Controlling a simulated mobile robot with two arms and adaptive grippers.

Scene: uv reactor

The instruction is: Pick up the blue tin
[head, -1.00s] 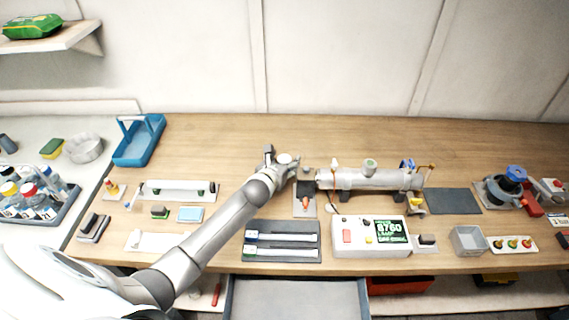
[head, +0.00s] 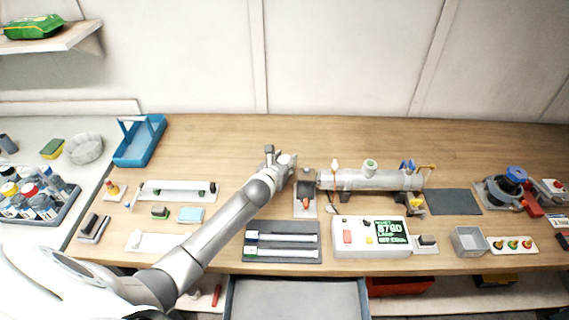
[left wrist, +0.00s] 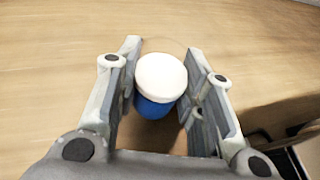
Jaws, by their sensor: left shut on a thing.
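The blue tin (left wrist: 154,107) has a white lid and stands between the two fingers of my left gripper (left wrist: 164,62) in the left wrist view. The fingers are shut on its sides. In the head view my left gripper (head: 287,160) is over the rear middle of the wooden bench, and it hides most or all of the tin. My right gripper is not in view.
A grey cylindrical reactor (head: 372,180) lies just right of my left gripper. A small stand with an orange part (head: 306,203) is close by. A white control box (head: 371,238) and a dark tray with tubes (head: 282,254) are nearer. The bench behind is clear.

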